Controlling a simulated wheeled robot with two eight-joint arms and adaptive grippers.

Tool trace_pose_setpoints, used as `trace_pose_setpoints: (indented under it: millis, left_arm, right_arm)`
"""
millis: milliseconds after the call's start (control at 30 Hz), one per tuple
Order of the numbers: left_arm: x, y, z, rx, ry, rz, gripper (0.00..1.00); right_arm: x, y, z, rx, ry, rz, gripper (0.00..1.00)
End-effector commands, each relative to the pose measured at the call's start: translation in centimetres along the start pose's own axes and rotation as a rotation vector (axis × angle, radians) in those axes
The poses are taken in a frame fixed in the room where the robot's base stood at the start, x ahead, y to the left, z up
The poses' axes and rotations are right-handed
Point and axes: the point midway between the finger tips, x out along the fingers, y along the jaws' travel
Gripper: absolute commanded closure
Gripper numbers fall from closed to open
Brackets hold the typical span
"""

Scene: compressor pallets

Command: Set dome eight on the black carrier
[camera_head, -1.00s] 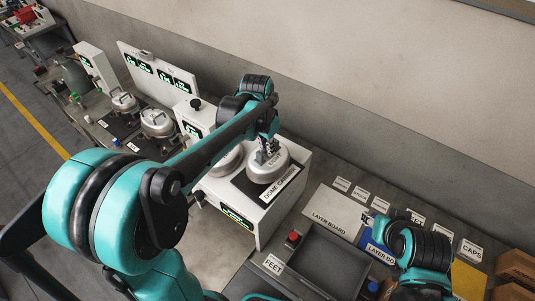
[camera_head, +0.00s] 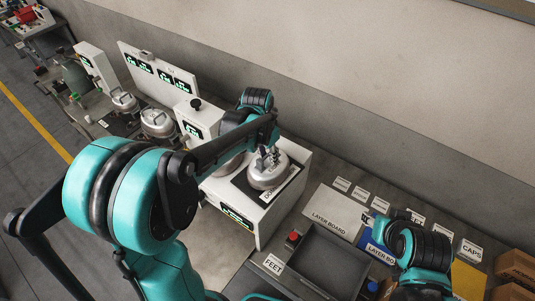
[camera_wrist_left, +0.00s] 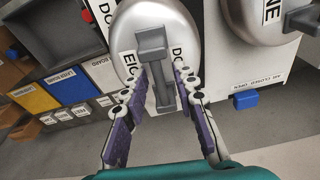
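Dome eight (camera_head: 266,177) is a silver dome with a grey handle. In the head view it is over the black carrier (camera_head: 241,184) on a white box, looks slightly tilted, and covers part of the carrier's label. Whether it touches the carrier is hidden. My left gripper (camera_head: 270,156) reaches down to its top. In the left wrist view its fingers (camera_wrist_left: 161,80) close in on both sides of the handle of dome eight (camera_wrist_left: 178,35), whose lettering partly shows. My right gripper (camera_head: 369,221) is small at lower right; its fingers are unclear.
Another silver dome (camera_wrist_left: 252,22) stands close beside, partly hidden by my arm in the head view. A white layer board (camera_head: 334,212), a dark tray (camera_head: 325,262) and a red button (camera_head: 293,237) are right of the box. Other domed units (camera_head: 157,122) stand at left.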

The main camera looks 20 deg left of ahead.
Motion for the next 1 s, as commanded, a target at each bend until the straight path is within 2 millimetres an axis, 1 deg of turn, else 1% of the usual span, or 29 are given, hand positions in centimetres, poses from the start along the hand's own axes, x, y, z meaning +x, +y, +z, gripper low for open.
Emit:
trace_pose_setpoints:
  millis: [67,167,267,500,600,767,867,967,1000]
  left_arm:
    - [-0.2,0.0,0.0,0.0,0.0,0.0,0.72]
    - [-1.2,0.0,0.0,0.0,0.0,0.0,0.72]
    - [-3.0,0.0,0.0,0.0,0.0,0.0,0.72]
    - [-8.4,0.0,0.0,0.0,0.0,0.0,0.72]
    - [-10.1,0.0,0.0,0.0,0.0,0.0,0.72]
    - [-11.8,0.0,0.0,-0.001,0.001,0.0,0.72]
    - [-12.4,0.3,0.7,-0.016,0.015,-0.01,0.72]
    - [-12.8,1.0,2.5,-0.063,0.06,-0.037,0.72]
    - [-12.9,1.4,3.6,-0.089,0.086,-0.052,0.72]
  right_arm:
    - [-0.2,0.0,-0.1,0.0,0.0,0.0,0.6]
    - [-0.1,0.0,-0.1,0.0,0.0,0.0,0.6]
    - [-0.1,0.0,-0.1,0.0,0.0,0.0,0.6]
    - [-0.2,0.0,-0.1,0.0,0.0,0.0,0.6]
    - [-0.2,0.0,-0.1,0.0,0.0,0.0,0.6]
    - [-0.1,0.0,-0.1,0.0,0.0,0.0,0.6]
    - [-0.1,0.0,-0.1,0.0,0.0,0.0,0.6]
    - [-0.1,0.0,-0.1,0.0,0.0,0.0,0.6]
    - [-0.1,0.0,-0.1,0.0,0.0,0.0,0.6]
